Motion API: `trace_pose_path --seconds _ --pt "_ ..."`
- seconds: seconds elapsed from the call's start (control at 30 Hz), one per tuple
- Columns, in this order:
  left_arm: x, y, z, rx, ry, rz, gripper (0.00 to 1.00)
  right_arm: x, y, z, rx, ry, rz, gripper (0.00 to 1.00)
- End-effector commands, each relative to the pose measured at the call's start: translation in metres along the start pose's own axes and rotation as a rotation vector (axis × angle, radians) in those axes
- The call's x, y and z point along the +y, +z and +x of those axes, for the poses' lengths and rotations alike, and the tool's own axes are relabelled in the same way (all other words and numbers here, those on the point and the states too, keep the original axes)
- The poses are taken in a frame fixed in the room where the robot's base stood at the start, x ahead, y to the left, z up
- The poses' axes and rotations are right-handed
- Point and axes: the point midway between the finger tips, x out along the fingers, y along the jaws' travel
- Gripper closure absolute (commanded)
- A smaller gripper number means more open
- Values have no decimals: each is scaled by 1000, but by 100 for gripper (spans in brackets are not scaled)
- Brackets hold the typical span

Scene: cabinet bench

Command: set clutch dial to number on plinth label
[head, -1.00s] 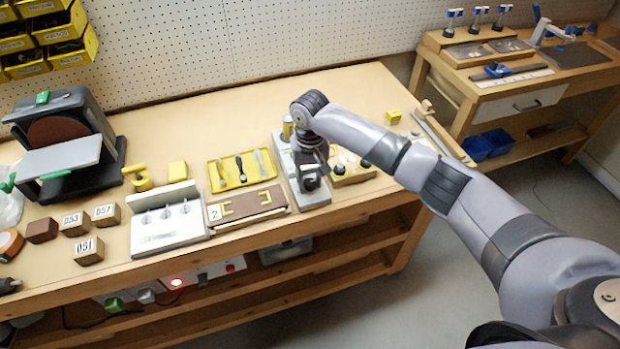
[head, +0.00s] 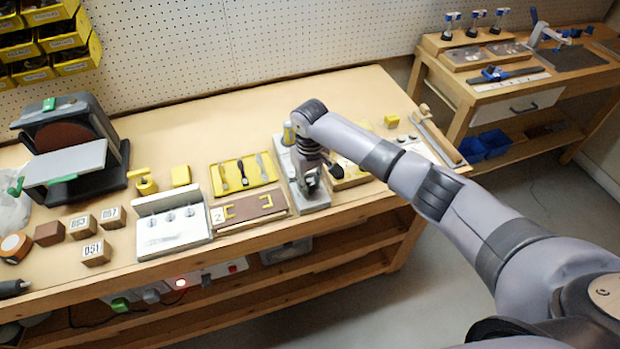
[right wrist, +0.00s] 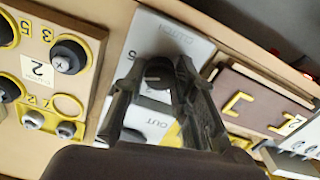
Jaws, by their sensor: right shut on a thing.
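The clutch dial is a dark round knob (right wrist: 159,72) on a light grey plate (right wrist: 160,28) marked CLUTCH, in the right wrist view. A printed 5 shows beside it; its pointer setting is hidden by the fingers. My right gripper (right wrist: 160,82) is shut on the dial. In the head view my right gripper (head: 308,178) is over the grey fixture (head: 316,203) holding the plate. A white label reading 2 (right wrist: 38,70) is on the neighbouring wooden block; the brown board (head: 248,207) also has a label reading 2 (head: 217,214). My left gripper is not in view.
The wooden block (right wrist: 88,28) with dark knobs and yellow rings stands close beside the fixture. A yellow tool tray (head: 216,186), a white panel (head: 170,239) and several numbered wooden blocks (head: 96,250) lie to the left.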

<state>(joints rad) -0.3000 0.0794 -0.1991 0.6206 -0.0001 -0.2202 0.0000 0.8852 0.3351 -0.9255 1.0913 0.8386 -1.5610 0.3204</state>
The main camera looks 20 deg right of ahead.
Motion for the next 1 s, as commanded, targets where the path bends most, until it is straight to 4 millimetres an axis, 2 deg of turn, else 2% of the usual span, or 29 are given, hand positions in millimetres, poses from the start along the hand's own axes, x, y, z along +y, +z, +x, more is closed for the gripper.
trace_pose_path --seconds 0.1,0.4,1.0 --pt "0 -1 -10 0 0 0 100 -1 0 -3 -1 -2 -111 100" --pt "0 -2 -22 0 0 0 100 0 0 -2 1 -1 -395 100" --pt "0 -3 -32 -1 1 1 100 0 -1 -1 1 0 -966 100"
